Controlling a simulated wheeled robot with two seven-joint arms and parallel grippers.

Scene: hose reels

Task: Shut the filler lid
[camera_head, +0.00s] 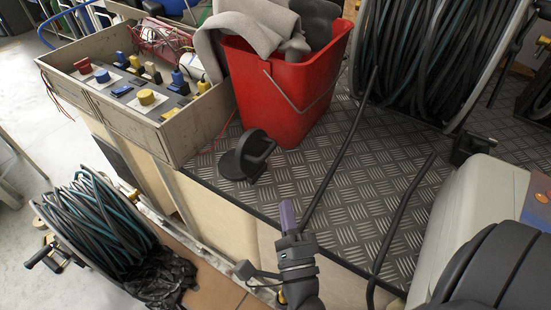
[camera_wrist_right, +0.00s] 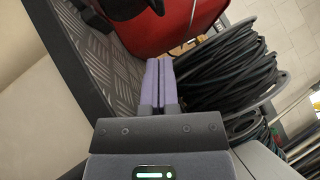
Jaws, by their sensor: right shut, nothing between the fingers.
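The filler is a black round fitting on the tread-plate deck in the head view, just in front of the red bucket. Its lid (camera_head: 259,147) stands raised and tilted up beside the low round base (camera_head: 234,166), so it looks open. My right gripper (camera_head: 287,213) has purple fingers pressed together, with nothing between them. It is at the deck's front edge, nearer to me and right of the filler, apart from it. In the right wrist view the shut fingers (camera_wrist_right: 160,83) point toward the bucket, and a dark part of the filler (camera_wrist_right: 122,8) shows at the top edge. My left gripper is not in view.
The red bucket (camera_head: 279,95) with grey cloths stands behind the filler. A switch box (camera_head: 145,98) is at the left. A large hose reel (camera_head: 425,60) stands at the back right, another reel (camera_head: 95,225) at lower left. A black hose (camera_head: 345,150) crosses the tread-plate deck (camera_head: 350,185).

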